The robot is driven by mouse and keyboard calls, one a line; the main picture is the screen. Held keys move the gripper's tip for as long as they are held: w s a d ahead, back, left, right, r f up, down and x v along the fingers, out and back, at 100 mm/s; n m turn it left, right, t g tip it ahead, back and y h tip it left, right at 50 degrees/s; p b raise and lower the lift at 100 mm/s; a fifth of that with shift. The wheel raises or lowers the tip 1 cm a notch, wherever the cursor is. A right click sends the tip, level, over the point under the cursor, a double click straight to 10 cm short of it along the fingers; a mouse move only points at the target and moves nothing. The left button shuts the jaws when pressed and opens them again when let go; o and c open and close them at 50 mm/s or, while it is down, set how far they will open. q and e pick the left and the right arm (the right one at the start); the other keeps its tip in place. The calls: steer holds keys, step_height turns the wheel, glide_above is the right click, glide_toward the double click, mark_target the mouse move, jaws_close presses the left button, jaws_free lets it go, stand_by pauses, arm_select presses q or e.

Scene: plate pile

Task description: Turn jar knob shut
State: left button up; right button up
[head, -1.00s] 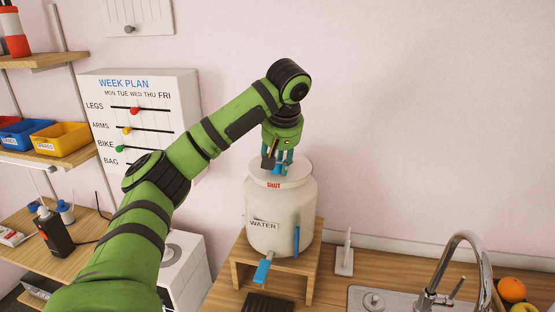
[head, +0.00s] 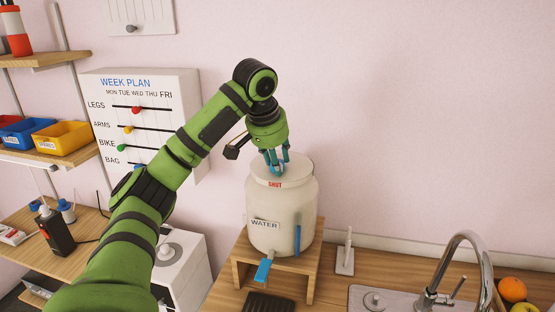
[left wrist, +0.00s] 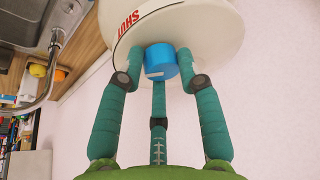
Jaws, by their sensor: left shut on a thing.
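The white jar (head: 288,210) stands upright on a small wooden stand, with a WATER label on its front. A red SHUT mark (head: 275,184) is on the front of its top. The blue knob (left wrist: 161,62) sits on the middle of the jar's top. A short white mark (left wrist: 155,74) shows on the knob's lower edge in the left wrist view, away from the SHUT word. My left gripper (head: 275,163) is above the jar, its three teal fingers closed around the knob. In the head view the fingers mostly hide the knob. My right gripper is not in view.
The wooden stand (head: 311,275) is on the counter. A sink faucet (head: 455,260) rises at the right. A week plan board (head: 140,120) is behind my arm. The wall right of the jar is clear.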

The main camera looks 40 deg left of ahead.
arm_select(q)
steer(key=m, duration=0.1)
steer(key=m+h, duration=0.1)
steer(key=m, duration=0.1)
steer(key=m+h, duration=0.1)
steer(key=m, duration=0.1)
steer(key=shift+w+a+r+t, duration=0.1)
steer(key=shift+a+r+t, duration=0.2)
steer(key=shift+a+m+g+h, duration=0.15)
steer(key=shift+m+h, duration=0.25)
steer(key=shift+m, duration=0.8)
steer(key=shift+d+m+g+h, duration=0.1)
steer(key=shift+m+g+h, duration=0.25)
steer(key=shift+m, duration=0.85)
steer(key=o, duration=1.1)
steer(key=shift+c, duration=0.2)
steer(key=shift+w+f, duration=0.25)
steer(key=shift+s+r, duration=0.15)
steer(key=shift+r, duration=0.05)
steer(key=v, duration=1.1)
steer(key=shift+a+r, duration=0.15)
steer(key=shift+r, duration=0.1)
